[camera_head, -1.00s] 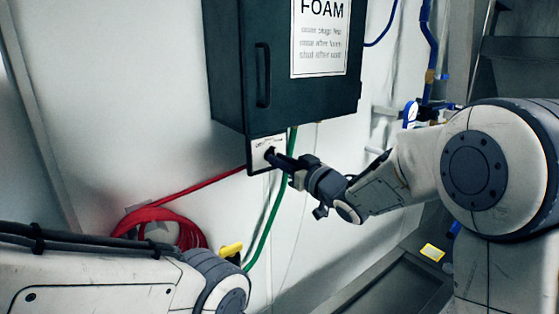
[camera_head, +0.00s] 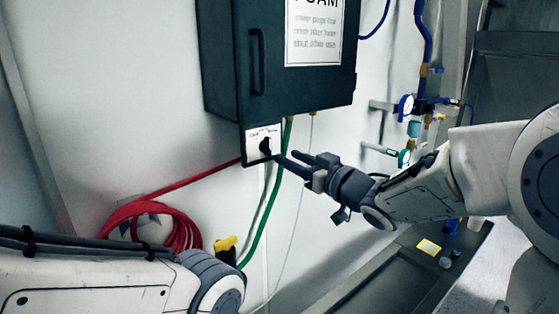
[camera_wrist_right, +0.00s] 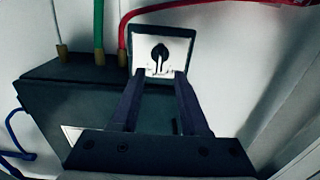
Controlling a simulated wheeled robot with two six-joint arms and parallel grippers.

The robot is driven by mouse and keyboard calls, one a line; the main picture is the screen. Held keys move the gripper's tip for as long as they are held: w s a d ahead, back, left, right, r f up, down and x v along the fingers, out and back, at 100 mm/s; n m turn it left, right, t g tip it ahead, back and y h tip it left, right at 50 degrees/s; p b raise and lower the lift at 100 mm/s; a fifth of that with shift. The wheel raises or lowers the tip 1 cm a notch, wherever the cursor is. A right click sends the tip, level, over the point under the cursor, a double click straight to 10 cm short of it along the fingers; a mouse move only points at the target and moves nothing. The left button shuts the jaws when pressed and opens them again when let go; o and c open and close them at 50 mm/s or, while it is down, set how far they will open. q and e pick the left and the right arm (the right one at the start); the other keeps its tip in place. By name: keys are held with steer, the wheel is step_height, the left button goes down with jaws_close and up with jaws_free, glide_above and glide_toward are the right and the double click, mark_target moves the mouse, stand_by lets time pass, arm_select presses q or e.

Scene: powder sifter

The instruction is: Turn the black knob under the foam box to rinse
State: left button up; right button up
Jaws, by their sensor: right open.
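The dark foam box (camera_head: 222,65) hangs on the white wall. The black knob (camera_head: 265,146) sits on a small white plate (camera_head: 253,137) under the box's lower edge. My right gripper (camera_head: 284,157) is open and empty, just right of and below the knob, apart from it. In the right wrist view the knob (camera_wrist_right: 159,53) lies just beyond the gap between the two fingertips (camera_wrist_right: 159,74), and its narrow handle points down in that picture. The lettering on the plate is too small to read. My left gripper is out of view; only part of that arm shows.
A green hose (camera_head: 262,228) and a thin pale line run down right of the knob. A red hose coil (camera_head: 178,226) hangs at lower left, beside a yellow-and-black fitting (camera_head: 225,244). Gauges and pipes (camera_head: 405,107) are at right. A dark trough (camera_head: 385,275) lies below.

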steer(key=v, duration=0.4)
steer(key=shift+s+b, duration=0.1)
steer(key=shift+b, duration=0.25)
steer(key=s+a+f+m+g+h+b, duration=0.1)
steer(key=s+f+g+h, duration=0.25)
steer(key=f, duration=0.45)
steer(key=s+a+f+m+g+h+b, duration=0.15)
steer(key=s+f+h, duration=0.25)
steer(key=f, duration=0.4)
steer(key=s+f+n+g, duration=0.1)
steer(key=s+f+g, duration=0.2)
steer(key=s, duration=0.4)
steer(key=s+f+g+h, duration=0.1)
steer(key=s+f+g, duration=0.2)
steer(key=s, duration=0.5)
steer(key=s+f+n+g+h+b, duration=0.1)
steer(key=s+f+g, duration=0.2)
steer(key=s, duration=0.5)
steer(key=shift+d+f+n+g, duration=0.15)
steer(key=shift+f+n+g, duration=0.2)
steer(key=shift+f, duration=0.15)
steer(key=shift+s, duration=0.1)
